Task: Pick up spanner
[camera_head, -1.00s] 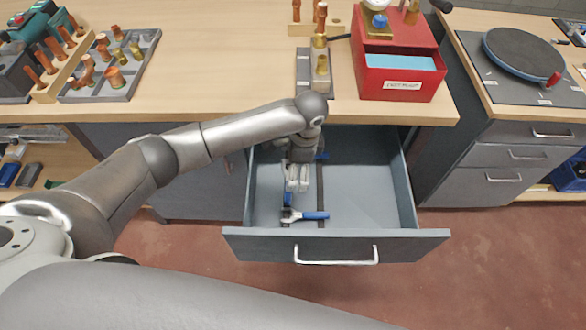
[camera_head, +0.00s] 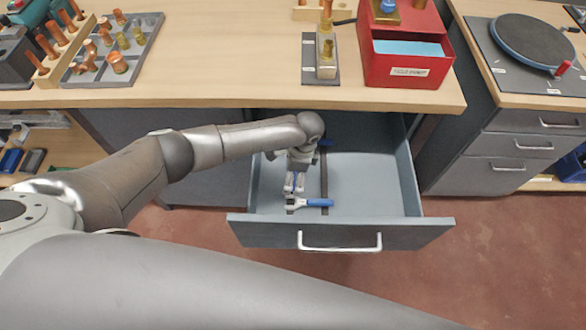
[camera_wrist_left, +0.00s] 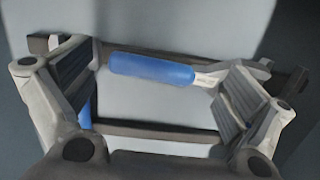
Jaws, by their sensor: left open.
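My left gripper (camera_head: 294,183) is open inside the pulled-out drawer. In the left wrist view its fingers (camera_wrist_left: 165,90) stand on either side of a blue-handled tool (camera_wrist_left: 150,68) with a silver head end at the right, partly hidden by the right finger. In the head view a strip of that blue handle shows between the fingers. A second blue-handled tool (camera_head: 318,202) with a silver, spanner-like head lies crosswise near the drawer's front. A bit of blue (camera_wrist_left: 85,112) beside the left finger seems to be this one. Which is the wanted spanner is unclear. My right gripper is out of view.
The drawer (camera_head: 375,185) has dark divider bars (camera_wrist_left: 150,135) on its floor, with free room at the right. Another blue item (camera_head: 325,143) lies at the back. The worktop (camera_head: 220,65) overhangs the drawer and carries a red box (camera_head: 400,70) and copper parts.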

